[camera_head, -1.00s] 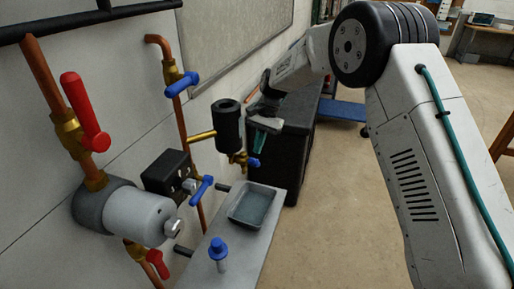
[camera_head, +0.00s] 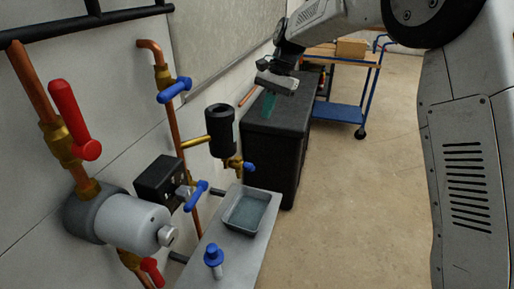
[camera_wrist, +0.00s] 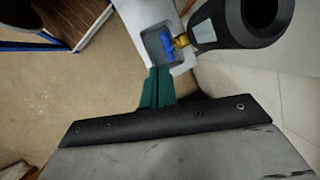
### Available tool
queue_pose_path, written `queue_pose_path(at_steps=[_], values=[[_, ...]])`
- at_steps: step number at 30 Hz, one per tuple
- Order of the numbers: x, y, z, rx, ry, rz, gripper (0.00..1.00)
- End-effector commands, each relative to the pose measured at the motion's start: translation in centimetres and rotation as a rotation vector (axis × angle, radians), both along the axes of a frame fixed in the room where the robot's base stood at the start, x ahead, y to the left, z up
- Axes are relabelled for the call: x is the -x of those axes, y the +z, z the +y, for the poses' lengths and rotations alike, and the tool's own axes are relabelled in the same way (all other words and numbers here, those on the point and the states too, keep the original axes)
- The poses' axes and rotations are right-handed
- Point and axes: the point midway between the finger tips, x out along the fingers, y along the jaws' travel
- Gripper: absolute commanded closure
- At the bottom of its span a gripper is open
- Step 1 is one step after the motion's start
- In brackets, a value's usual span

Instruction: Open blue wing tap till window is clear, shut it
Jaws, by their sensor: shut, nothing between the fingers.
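The blue wing tap (camera_head: 248,167) sits on a brass fitting under a black cylinder (camera_head: 222,135) on the wall pipework. The wrist view shows the tap (camera_wrist: 167,43) above the grey tray, beside the black cylinder (camera_wrist: 240,22). A pale window (camera_wrist: 203,30) shows on the cylinder's side in that view; its clarity cannot be told. My gripper (camera_head: 269,105) has teal fingers, shut and empty. It is above and to the right of the tap, apart from it. The wrist view shows the closed fingertips (camera_wrist: 157,74) below the tap in the picture.
A grey tray (camera_head: 233,222) stands on a narrow shelf (camera_head: 243,262) with a blue-capped item (camera_head: 213,258). Other blue handles (camera_head: 174,90) and red handles (camera_head: 74,120) are on copper pipes. A black cabinet (camera_head: 278,150) stands behind. A blue cart (camera_head: 340,112) is farther back. Floor is clear at right.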

Motion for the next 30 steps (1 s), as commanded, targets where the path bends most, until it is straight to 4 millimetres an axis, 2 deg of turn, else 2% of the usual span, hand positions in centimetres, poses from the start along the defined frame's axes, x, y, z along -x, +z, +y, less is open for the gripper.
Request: queue_pose_path(at_steps=[3,8,11,17,30], values=[[2.3,-0.5,-1.1,-0.034,-0.093,-0.107,1.0],[3.7,-2.9,-2.3,-0.056,-0.215,-0.244,1.0],[3.4,-4.3,-2.7,-0.056,-0.256,-0.292,1.0],[2.3,-5.3,-2.3,-0.059,-0.271,-0.329,1.0],[0.7,-13.4,0.8,-0.058,-0.269,-0.326,1.0]])
